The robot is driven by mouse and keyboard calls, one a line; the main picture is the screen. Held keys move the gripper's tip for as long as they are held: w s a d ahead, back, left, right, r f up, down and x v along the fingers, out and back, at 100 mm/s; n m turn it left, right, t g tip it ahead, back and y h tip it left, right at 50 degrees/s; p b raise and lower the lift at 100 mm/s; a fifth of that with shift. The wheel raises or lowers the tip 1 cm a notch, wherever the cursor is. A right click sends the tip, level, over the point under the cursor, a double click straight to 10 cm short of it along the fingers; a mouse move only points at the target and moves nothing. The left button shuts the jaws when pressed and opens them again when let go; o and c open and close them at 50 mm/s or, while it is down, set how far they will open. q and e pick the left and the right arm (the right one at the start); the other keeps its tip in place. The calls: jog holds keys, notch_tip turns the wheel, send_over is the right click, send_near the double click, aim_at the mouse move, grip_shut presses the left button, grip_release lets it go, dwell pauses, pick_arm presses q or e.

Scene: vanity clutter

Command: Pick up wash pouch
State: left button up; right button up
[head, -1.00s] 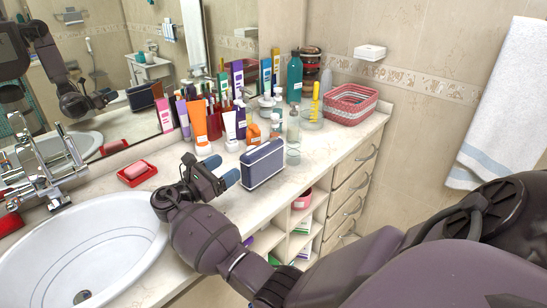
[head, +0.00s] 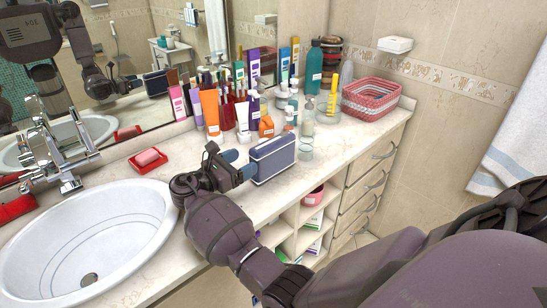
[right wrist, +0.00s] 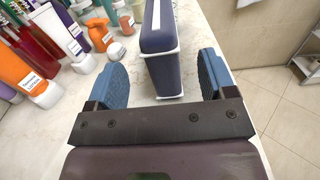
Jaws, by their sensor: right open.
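The wash pouch (head: 273,158) is a dark blue, boxy case with light trim, standing upright near the counter's front edge. It also shows in the right wrist view (right wrist: 160,45), ahead of my right gripper. My right gripper (head: 238,165) is open at the pouch's left end, its blue fingers pointing towards it. In the right wrist view the right gripper (right wrist: 165,78) has one finger on each side of the pouch's near end, with a gap on both sides. My left gripper is not directly in view.
Several tubes and bottles, including an orange tube (head: 211,112), crowd the counter behind the pouch. A clear pump bottle (head: 306,135) stands just right of it. A red soap dish (head: 148,160), sink (head: 88,240) and pink basket (head: 371,98) are farther off.

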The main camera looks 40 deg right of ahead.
aim_at(252, 157)
jog(key=shift+w+d+f+p, duration=0.15)
jog(key=shift+d, duration=1.2)
jog(key=shift+w+d+f+p, duration=0.1)
jog(key=shift+d+p, duration=0.05)
jog(key=shift+d, duration=1.15)
jog(key=shift+c, duration=0.4)
jog(key=c, duration=1)
